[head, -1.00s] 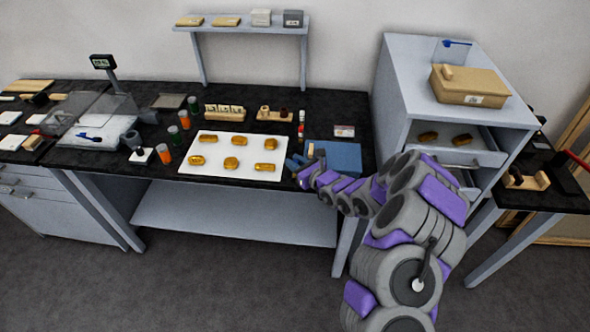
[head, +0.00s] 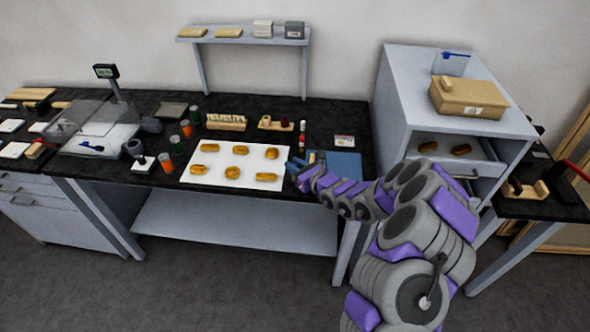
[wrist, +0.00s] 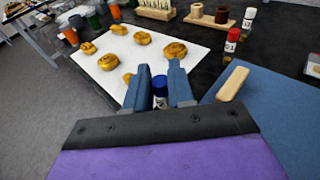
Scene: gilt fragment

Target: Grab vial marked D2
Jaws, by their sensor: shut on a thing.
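A blue-capped vial (wrist: 160,86) stands between my fingers in the wrist view, with its lower part hidden by my gripper; no marking on it can be read. My gripper (wrist: 157,82) is shut on this vial, at the right edge of the white sheet. In the head view my gripper (head: 292,166) is low over the black bench, and the vial cannot be made out there. A red-capped vial (wrist: 232,40) and a white-capped vial (wrist: 248,19) stand apart, farther back; their labels are too small to read.
Several gold pieces lie on the white sheet (head: 220,181) left of my gripper. A blue mat (wrist: 285,115) with a wooden block (wrist: 232,84) lies to the right. A rack (head: 226,122) and wooden holder (head: 275,124) stand behind. A grey cabinet (head: 400,105) stands at right.

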